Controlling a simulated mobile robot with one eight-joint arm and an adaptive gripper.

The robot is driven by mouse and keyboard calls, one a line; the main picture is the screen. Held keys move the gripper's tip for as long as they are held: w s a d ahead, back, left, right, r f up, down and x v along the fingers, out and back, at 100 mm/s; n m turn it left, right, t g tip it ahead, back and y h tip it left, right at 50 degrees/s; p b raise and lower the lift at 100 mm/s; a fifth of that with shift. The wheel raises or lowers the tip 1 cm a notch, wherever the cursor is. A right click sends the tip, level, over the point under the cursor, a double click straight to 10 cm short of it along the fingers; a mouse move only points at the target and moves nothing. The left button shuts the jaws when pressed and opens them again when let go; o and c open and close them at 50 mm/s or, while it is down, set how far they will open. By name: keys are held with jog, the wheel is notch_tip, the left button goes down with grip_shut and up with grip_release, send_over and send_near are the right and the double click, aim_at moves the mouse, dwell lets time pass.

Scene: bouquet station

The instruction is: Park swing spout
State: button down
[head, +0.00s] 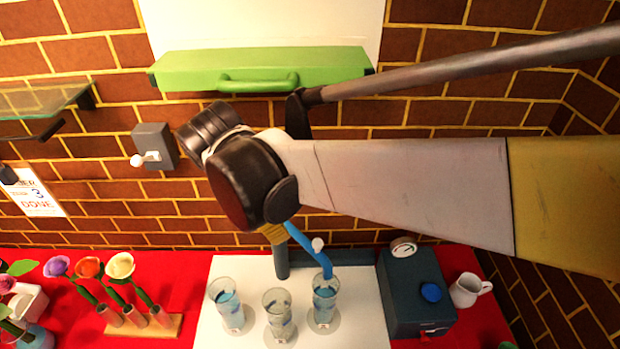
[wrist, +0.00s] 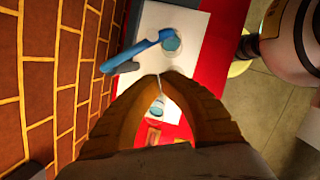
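The blue swing spout (head: 306,245) has a white knob and stands above the white counter panel (head: 215,335). Its outlet end is over the right glass (head: 325,300). The spout also shows ahead of my fingers in the wrist view (wrist: 140,51), beside a dark grey post (wrist: 122,68). My gripper (head: 274,236) is beside the spout's upper end in the head view, where my wrist hides part of it. In the wrist view my gripper's fingertips (wrist: 167,76) come together with nothing seen between the tips. I cannot tell whether they touch the spout.
The left glass (head: 230,305) and middle glass (head: 280,312) stand nearby. A dark box with a gauge (head: 415,295) and a white jug (head: 468,290) are at right. Flowers in a wooden holder (head: 125,325) are at left. A green handled panel (head: 260,72) and a lever switch (head: 155,147) are on the brick wall.

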jog(key=a+n, duration=0.1)
jog(key=a, duration=0.1)
jog(key=b, duration=0.2)
send_near(312, 251)
jog(key=s+a+f, duration=0.2)
jog(key=a+f, duration=0.2)
jog(key=shift+h, duration=0.3)
jog(key=shift+w+d+f, duration=0.2)
jog(key=shift+w+d, duration=0.15)
jog(key=shift+d, duration=0.3)
jog(key=shift+w+d+f, duration=0.2)
jog(key=shift+w+d, duration=0.2)
jog(key=shift+d, duration=0.25)
jog(key=shift+w+d+f, duration=0.2)
jog(key=shift+w+d, duration=0.15)
jog(key=shift+d, duration=0.3)
jog(key=shift+d+n, duration=0.1)
jog(key=shift+n, duration=0.2)
jog(key=shift+w+d+n, duration=0.25)
jog(key=shift+d+n, duration=0.05)
jog(key=shift+d, duration=0.1)
jog(key=shift+w+b, duration=0.1)
jog(key=shift+b, duration=0.2)
